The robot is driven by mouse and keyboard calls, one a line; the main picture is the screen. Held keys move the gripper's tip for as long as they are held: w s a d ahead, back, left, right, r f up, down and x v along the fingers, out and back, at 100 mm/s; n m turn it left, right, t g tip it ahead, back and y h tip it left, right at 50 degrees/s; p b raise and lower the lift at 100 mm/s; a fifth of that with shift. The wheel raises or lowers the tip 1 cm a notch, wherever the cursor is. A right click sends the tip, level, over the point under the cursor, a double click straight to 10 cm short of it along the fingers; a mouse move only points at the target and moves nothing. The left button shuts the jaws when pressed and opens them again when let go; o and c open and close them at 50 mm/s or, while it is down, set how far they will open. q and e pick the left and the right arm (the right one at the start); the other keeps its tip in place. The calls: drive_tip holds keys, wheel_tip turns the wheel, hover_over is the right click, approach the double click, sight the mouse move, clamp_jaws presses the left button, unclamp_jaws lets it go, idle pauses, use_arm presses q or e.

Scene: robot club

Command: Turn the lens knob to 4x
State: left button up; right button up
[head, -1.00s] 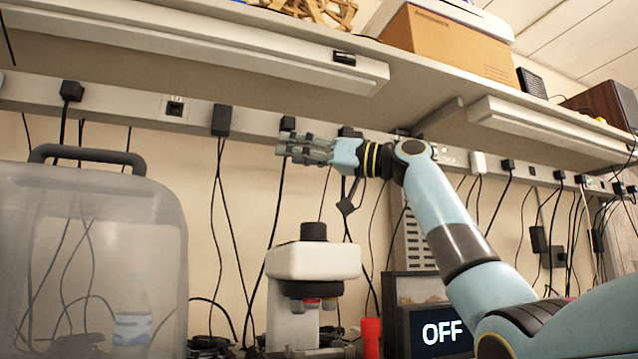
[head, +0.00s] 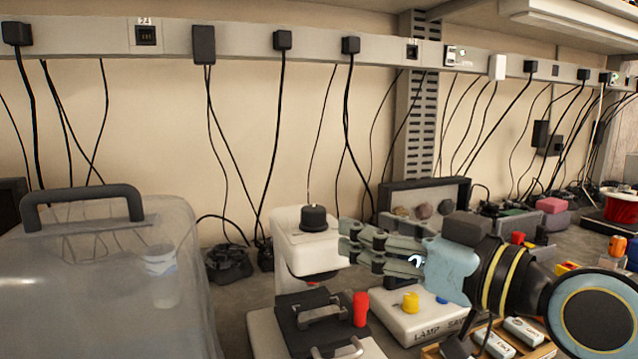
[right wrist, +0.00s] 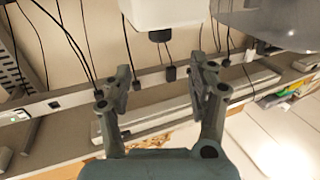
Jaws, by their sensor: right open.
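The white microscope (head: 303,248) stands on the bench in the middle of the head view, with a black round knob (head: 313,217) on top. The lens turret under its head is mostly dark and partly hidden, so I cannot read any magnification mark. My right gripper (head: 345,250) is open and empty at the right side of the microscope head, its fingers pointing left. In the right wrist view, upside down, the white microscope head (right wrist: 165,12) and black knob (right wrist: 160,35) lie beyond the open fingertips. My left gripper is not in view.
A clear case (head: 105,290) with a dark handle fills the left. A red cylinder (head: 360,309) stands in front of the microscope, and a white lamp box (head: 420,318) with a yellow knob sits at right, below my arm. Cables hang from the wall rail (head: 270,42).

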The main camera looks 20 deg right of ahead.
sight(325, 211)
drive_tip(key=p+x, duration=0.1)
drive_tip(key=x, duration=0.9)
drive_tip(key=shift+w+a, duration=0.2)
drive_tip(key=shift+w, duration=0.1)
drive_tip(key=shift+c, duration=0.4)
drive_tip(key=c, duration=1.1)
drive_tip(key=n+g+y+b, duration=0.1)
drive_tip(key=y+b, duration=0.1)
drive_tip(key=b, duration=0.2)
drive_tip(key=n+g+y+b, duration=0.1)
drive_tip(key=n+y+b, duration=0.1)
drive_tip(key=b, duration=0.2)
drive_tip(key=n+g+y+b, duration=0.1)
drive_tip(key=g+y+b, duration=0.1)
drive_tip(key=b, duration=0.2)
drive_tip(key=shift+w+d+f+n, duration=0.15)
drive_tip(key=shift+d+f+n, duration=0.1)
drive_tip(key=shift+n, duration=0.05)
drive_tip(key=shift+b, duration=0.3)
drive_tip(key=shift+r+g+y, duration=0.2)
drive_tip(key=shift+g+y, duration=0.1)
